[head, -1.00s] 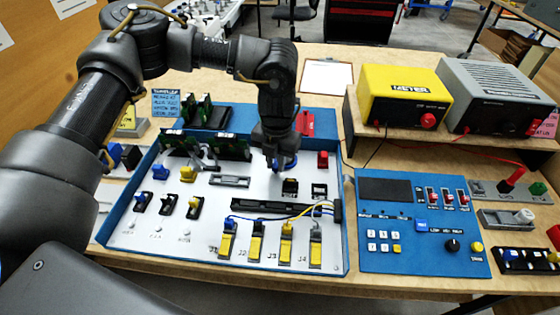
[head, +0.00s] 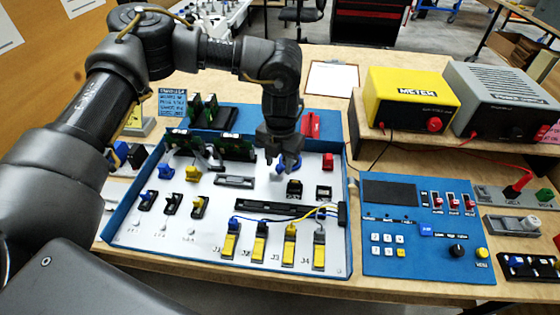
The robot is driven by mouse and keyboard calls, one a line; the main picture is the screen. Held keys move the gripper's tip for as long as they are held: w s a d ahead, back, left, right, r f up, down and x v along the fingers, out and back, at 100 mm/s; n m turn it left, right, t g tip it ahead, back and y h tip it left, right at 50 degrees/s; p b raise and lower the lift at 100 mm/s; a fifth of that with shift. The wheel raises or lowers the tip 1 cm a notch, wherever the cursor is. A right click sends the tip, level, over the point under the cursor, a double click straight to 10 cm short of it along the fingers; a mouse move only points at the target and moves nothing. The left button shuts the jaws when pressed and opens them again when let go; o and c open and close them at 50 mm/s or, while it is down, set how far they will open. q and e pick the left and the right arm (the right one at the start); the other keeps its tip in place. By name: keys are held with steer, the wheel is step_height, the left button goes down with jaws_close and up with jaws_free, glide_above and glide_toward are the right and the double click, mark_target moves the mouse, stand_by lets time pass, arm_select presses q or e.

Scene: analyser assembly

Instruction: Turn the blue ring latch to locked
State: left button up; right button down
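The blue ring latch (head: 283,167) sits on the white panel right below my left gripper, and part of it is hidden by the fingers. My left gripper (head: 282,163) points down at the latch, with its dark fingers apart and blue showing between and beside them. I cannot tell whether the fingers press on the ring or only stand around it. The latch's marks for locked and unlocked are too small or covered to read. My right gripper is not in view.
The white panel sits in a blue-walled tray (head: 349,232). Green boards (head: 238,149) stand behind left. A blue control panel (head: 440,255) lies right.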

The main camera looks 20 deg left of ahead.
arm_select(q)
step_height(320, 180, up, 11)
steer(key=shift+d, duration=0.15)
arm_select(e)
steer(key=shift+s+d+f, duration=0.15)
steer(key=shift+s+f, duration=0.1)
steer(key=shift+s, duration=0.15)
arm_select(q)
steer(key=shift+f, duration=0.1)
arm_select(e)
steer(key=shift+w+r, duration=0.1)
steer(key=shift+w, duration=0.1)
